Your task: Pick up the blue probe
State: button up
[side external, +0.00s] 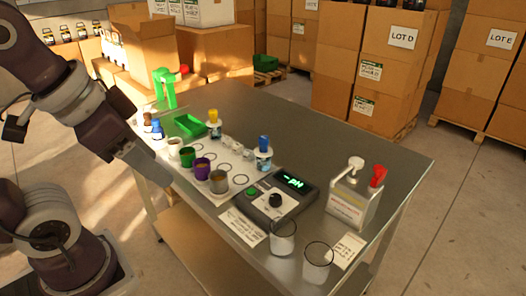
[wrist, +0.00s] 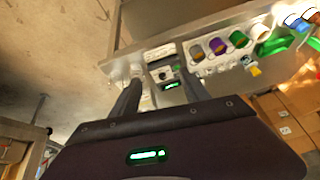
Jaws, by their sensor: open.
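A second, smaller blue-topped item (side external: 157,126) stands at the table's far left beside a brown-topped one; a blue top also shows at the upper right of the wrist view (wrist: 303,26). I cannot tell for certain which is the probe. My gripper (wrist: 164,80) is open, with nothing visible between its fingers. In the side view it is over the table's near left edge, apart from both blue items.
Several cups, including a purple one (side external: 202,168), stand in a row near my gripper. A yellow-topped jar (side external: 213,122), green tray (side external: 189,125) and green stand (side external: 165,88) are farther back. The back right tabletop is clear.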

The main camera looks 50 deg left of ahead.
jog(key=w+a+r+m+g+y, duration=0.1)
jog(key=w+a+r+m, duration=0.15)
jog(key=w+m, duration=0.7)
jog(key=m+g+y, duration=0.1)
jog(key=m+y, duration=0.1)
jog(key=m, duration=1.4)
send_over(263, 139)
jog(key=s+d, duration=0.1)
jog(key=f, duration=1.4)
jog(key=shift+s+d+f, duration=0.1)
jog(key=shift+s+d, duration=0.05)
jog(key=shift+d, duration=0.05)
jog(key=x, duration=0.7)
jog(key=shift+s, duration=0.1)
grip_shut()
